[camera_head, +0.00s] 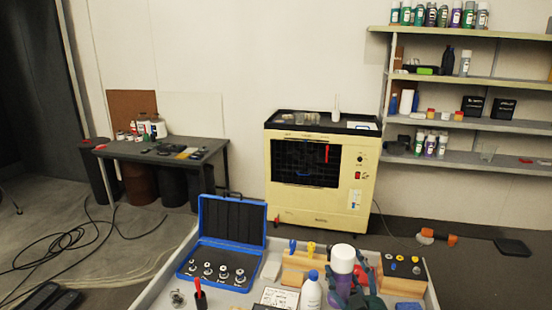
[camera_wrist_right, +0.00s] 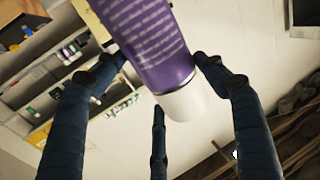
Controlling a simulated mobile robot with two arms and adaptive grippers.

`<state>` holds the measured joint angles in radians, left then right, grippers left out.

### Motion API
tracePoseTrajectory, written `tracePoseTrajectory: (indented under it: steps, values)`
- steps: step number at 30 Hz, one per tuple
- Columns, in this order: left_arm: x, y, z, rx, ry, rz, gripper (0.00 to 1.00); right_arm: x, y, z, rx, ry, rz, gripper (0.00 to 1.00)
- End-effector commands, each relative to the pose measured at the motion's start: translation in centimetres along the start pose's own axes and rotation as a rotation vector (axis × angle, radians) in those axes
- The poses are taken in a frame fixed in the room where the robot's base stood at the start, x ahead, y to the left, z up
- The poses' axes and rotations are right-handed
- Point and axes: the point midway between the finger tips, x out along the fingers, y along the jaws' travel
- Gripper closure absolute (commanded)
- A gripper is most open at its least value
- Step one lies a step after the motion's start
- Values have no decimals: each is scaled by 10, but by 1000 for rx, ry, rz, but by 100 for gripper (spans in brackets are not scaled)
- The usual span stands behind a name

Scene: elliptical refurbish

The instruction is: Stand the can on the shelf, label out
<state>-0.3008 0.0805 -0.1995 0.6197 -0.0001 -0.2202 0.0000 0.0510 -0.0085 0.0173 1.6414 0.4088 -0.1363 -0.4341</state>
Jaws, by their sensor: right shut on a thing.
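The can is a spray can with a purple body and white cap (camera_head: 342,259), standing about upright at the front of the workbench in the head view. My right gripper (camera_head: 352,288) is shut around it with dark blue fingers. In the right wrist view the can (camera_wrist_right: 150,42) lies between the three fingers of the gripper (camera_wrist_right: 162,72), with small pale print facing the camera. The rest of its label is hidden. The shelf unit (camera_head: 480,83) stands at the right against the wall, with similar cans on its top and lower boards. My left gripper is not in view.
The workbench (camera_head: 160,283) holds an open blue case (camera_head: 230,225), a white bottle (camera_head: 311,291), and wooden tool blocks (camera_head: 402,283) close to the can. A cream machine (camera_head: 318,200) stands behind. Orange items and a dark pad (camera_head: 513,247) lie on the floor before the shelf.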

Motion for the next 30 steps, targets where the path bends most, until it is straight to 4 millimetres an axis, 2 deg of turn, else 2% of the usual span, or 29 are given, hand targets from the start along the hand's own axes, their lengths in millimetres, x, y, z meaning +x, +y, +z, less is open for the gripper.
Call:
tracePoseTrajectory:
  steps: [1,7,12,18,21,24,30]
  values:
    - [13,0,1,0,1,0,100,-25,-7,22,-3,-3,-3,78]
    - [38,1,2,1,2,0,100,-114,-26,54,-10,-1,-7,78]
    - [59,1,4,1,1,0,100,-186,-37,62,-5,1,-3,78]
    - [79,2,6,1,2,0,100,-255,-42,52,9,4,15,78]
    - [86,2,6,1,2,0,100,-277,-42,43,13,6,25,78]
    - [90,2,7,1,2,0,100,-291,-41,36,17,6,32,78]
    - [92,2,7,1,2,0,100,-300,-39,28,18,9,39,78]
